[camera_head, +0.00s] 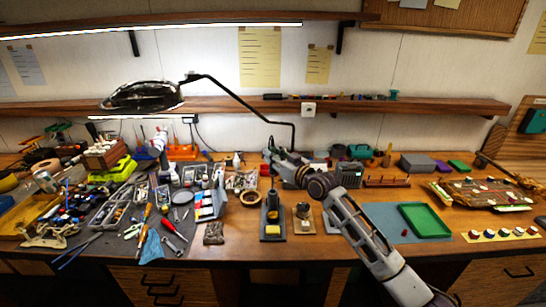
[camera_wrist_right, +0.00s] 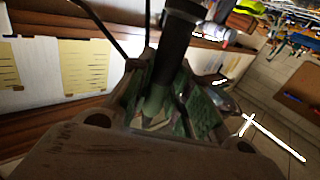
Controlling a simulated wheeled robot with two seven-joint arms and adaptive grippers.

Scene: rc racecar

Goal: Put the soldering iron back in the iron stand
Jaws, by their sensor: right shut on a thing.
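My right gripper (camera_head: 272,156) reaches over the middle of the bench, behind and above the iron stand. In the right wrist view the gripper (camera_wrist_right: 165,98) is shut on a dark round shaft, which I take as the soldering iron (camera_wrist_right: 177,45). In the head view the iron is hard to make out against the gripper. The iron stand (camera_head: 272,208) is dark and upright near the bench's front edge, with a yellow sponge (camera_head: 272,229) on its base. The held iron appears apart from the stand. My left gripper is not in view.
A small brown stand (camera_head: 303,215) is just right of the iron stand. A blue-grey mat (camera_head: 382,215) and green tray (camera_head: 425,220) lie further right. The left bench is crowded with tools. A black lamp arm (camera_head: 240,103) rises behind my gripper.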

